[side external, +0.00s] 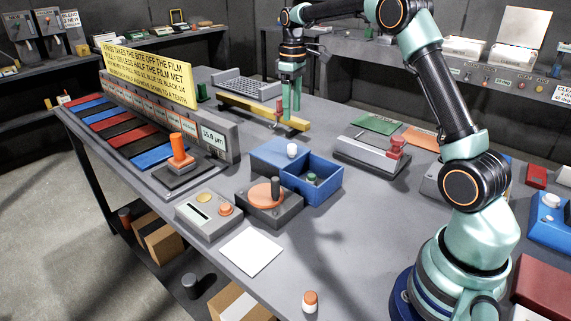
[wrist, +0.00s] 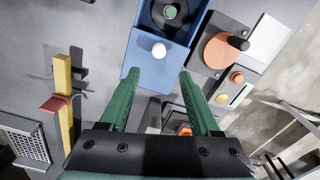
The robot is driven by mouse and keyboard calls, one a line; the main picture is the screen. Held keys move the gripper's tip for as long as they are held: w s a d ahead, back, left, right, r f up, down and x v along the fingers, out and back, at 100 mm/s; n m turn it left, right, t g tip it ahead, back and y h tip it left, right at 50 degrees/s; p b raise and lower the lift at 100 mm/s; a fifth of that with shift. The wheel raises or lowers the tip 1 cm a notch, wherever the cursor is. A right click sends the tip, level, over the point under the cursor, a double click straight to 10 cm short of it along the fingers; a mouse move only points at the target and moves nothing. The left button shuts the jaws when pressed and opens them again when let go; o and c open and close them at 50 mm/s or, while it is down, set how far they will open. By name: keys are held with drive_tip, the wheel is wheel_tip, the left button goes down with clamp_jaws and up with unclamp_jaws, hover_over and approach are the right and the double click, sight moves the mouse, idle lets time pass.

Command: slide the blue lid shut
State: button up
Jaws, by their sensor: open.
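The blue lid (side external: 272,157) carries a white knob (side external: 292,150) and lies to the left of the open blue box (side external: 325,190). The box's inside is uncovered, and a green-topped piece (side external: 311,178) stands in it. In the wrist view the lid (wrist: 150,70) and its white knob (wrist: 159,50) show beyond my fingertips, with the dark box opening and the green piece (wrist: 170,12) at the top edge. My gripper (side external: 290,107) is open and empty, pointing down behind the lid near a yellow bar. In the wrist view my gripper's fingers (wrist: 159,73) are spread wide, apart from the knob.
The yellow bar (side external: 250,110) lies behind the lid. An orange disc device (side external: 268,198) and a grey meter (side external: 207,213) stand in front of the box. A red-handled grey device (side external: 372,157) is to the right. An orange-handled block (side external: 180,162) stands at the left.

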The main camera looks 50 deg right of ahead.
sight(291, 145)
wheel_tip(291, 145, down, 12)
drive_tip(key=shift+w+d+f, duration=0.1)
drive_tip(key=shift+f, duration=0.1)
idle(0.4)
clamp_jaws()
idle(1.4)
